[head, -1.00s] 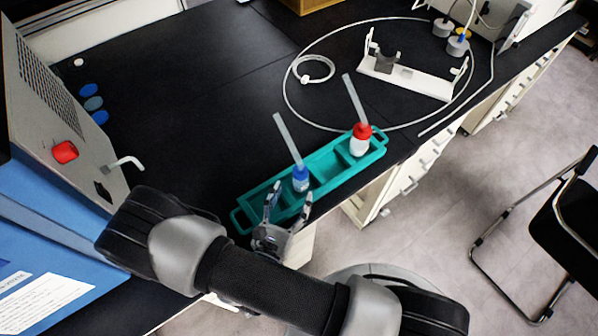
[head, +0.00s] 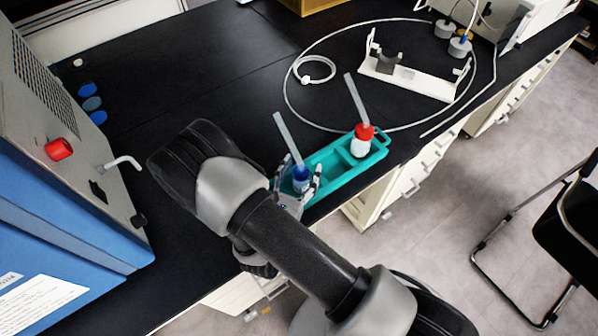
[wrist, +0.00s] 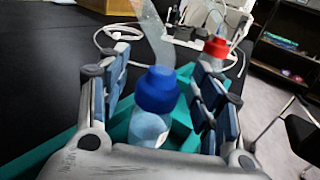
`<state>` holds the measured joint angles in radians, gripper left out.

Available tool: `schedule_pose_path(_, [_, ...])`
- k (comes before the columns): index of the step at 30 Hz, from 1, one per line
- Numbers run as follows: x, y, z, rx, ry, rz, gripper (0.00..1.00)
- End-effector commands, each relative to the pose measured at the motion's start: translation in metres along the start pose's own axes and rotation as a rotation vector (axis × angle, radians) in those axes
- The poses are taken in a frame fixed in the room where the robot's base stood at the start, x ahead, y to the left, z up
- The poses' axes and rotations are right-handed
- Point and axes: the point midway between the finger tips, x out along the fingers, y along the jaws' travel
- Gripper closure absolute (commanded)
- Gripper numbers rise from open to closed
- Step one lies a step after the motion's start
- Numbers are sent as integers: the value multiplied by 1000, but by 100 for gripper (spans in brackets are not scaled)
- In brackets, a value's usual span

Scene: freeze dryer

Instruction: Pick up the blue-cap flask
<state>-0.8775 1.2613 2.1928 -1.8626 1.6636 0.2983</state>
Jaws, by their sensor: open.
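The blue-cap flask (head: 301,177) stands upright in a teal rack (head: 375,159) on the black bench, with a clear tube rising from its cap. In the wrist view the blue-cap flask (wrist: 156,92) sits between the two fingers, with its pale body below the cap partly hidden by my gripper's palm. My gripper (head: 297,184) is open around the flask, one finger on each side; in the wrist view my gripper (wrist: 160,105) shows gaps between fingers and cap. The rack's near end is hidden behind my arm.
A red-cap flask (head: 362,140) with a tube stands in the rack to the right. A white holder (head: 410,78) and looped tubing (head: 290,100) lie behind. A blue and grey machine (head: 60,190) stands at left.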

Motion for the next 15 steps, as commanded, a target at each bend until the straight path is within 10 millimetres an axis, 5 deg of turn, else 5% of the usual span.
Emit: schedule_pose_path(15, [0,0,0,0,0,0,74])
